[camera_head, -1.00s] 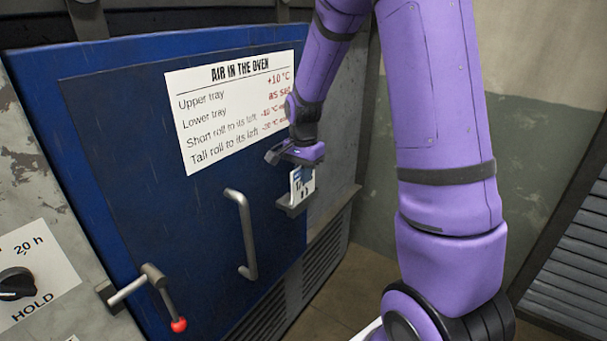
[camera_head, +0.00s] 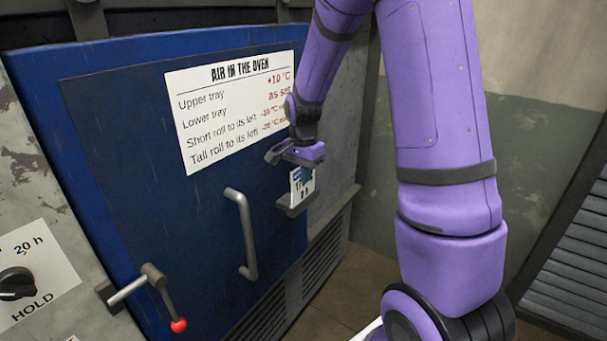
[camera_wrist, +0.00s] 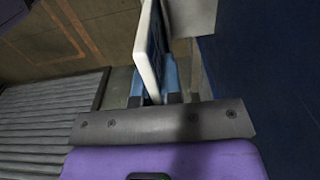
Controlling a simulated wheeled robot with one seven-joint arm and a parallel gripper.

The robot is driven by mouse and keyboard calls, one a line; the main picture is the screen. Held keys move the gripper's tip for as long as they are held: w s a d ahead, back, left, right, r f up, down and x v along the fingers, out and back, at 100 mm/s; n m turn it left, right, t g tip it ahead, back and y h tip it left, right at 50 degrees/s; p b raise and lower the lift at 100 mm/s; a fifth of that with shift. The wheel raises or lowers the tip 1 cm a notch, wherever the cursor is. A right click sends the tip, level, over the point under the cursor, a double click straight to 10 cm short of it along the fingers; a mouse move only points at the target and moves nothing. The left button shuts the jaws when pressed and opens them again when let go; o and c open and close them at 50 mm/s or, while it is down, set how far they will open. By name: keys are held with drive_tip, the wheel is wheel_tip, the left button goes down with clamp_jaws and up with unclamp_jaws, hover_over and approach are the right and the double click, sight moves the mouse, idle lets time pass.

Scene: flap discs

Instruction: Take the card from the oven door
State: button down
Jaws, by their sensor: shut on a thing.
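The small white card (camera_head: 301,186) with dark and blue print stands upright at a small grey holder (camera_head: 295,207) on the right part of the blue oven door (camera_head: 120,130). My gripper (camera_head: 297,167) is above the holder, shut on the upper part of the card. The card's lower edge is at the holder, and I cannot tell whether it is clear of it. In the wrist view the card (camera_wrist: 149,50) shows nearly edge-on, a white edge with a dark blue face, running out from between the fingers.
A white notice (camera_head: 225,110) is on the door behind my gripper. A grey door handle (camera_head: 242,235) is left of the holder, and a lever with a red knob (camera_head: 178,325) is lower left. A dark slatted panel (camera_head: 570,250) stands at the right.

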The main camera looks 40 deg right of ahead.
idle(0.3)
drive_tip(key=shift+r, duration=3.5)
